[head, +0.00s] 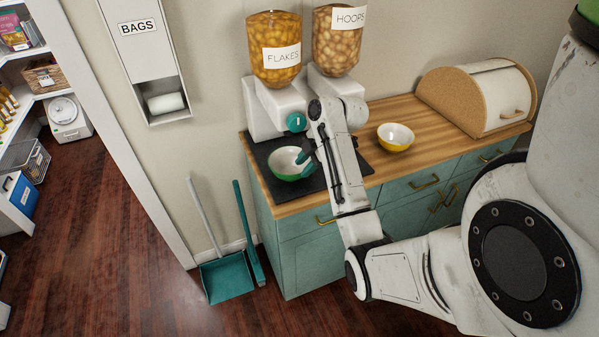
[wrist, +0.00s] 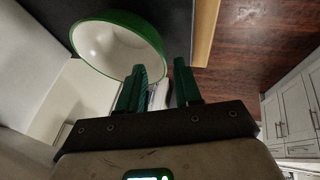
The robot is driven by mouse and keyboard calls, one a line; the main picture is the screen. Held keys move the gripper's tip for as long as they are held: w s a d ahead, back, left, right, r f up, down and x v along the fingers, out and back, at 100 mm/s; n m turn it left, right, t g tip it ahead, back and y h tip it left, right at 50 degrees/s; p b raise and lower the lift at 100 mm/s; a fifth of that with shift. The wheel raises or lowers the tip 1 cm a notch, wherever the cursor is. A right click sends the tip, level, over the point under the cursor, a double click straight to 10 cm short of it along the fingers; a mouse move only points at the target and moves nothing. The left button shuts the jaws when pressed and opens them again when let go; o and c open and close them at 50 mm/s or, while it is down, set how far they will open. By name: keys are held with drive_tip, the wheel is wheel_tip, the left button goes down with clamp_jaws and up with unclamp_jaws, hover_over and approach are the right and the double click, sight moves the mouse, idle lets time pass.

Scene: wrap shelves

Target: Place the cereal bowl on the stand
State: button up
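A green bowl with a white inside (head: 286,161) is on or just above a dark flat mat (head: 262,152), below the flakes dispenser. It also shows in the wrist view (wrist: 112,45), close to the fingertips. My gripper (head: 305,163) is at the bowl's right side. In the wrist view its two green fingers (wrist: 160,85) are apart, with a visible gap. The bowl's edge reaches toward that gap; I cannot tell whether the fingers touch it. A yellow bowl with a white inside (head: 395,137) stands on the wooden counter to the right. No separate stand is clearly identifiable.
The flakes dispenser (head: 274,55) and hoops dispenser (head: 338,40) stand at the counter's back. A bread box (head: 480,95) is at the right end. The wooden counter (head: 400,112) has free room around the yellow bowl. A dustpan (head: 226,278) is on the floor.

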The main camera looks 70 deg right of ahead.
drive_tip(key=shift+p+v, duration=1.05)
drive_tip(key=shift+v, duration=2.7)
drive_tip(key=w+a+f+m+g, duration=0.1)
drive_tip(key=a+f+m, duration=0.15)
drive_tip(key=a, duration=0.45)
drive_tip(key=w+a+f+m+g+y, duration=0.1)
drive_tip(key=w+a+f, duration=0.1)
drive_tip(key=a+f, duration=0.35)
drive_tip(key=w+a+f+m, duration=0.1)
drive_tip(key=a+f, duration=0.1)
drive_tip(key=a, duration=0.7)
drive_tip(key=s+a+f+m+g+h, duration=0.1)
drive_tip(key=s+a+f+m+g, duration=0.1)
drive_tip(key=s+a+m, duration=0.3)
drive_tip(key=s+a+f, duration=0.1)
drive_tip(key=s+a, duration=0.3)
drive_tip(key=a, duration=0.4)
drive_tip(key=shift+s+g+h, duration=0.3)
drive_tip(key=shift+s+h, duration=0.05)
drive_tip(key=shift+h, duration=0.05)
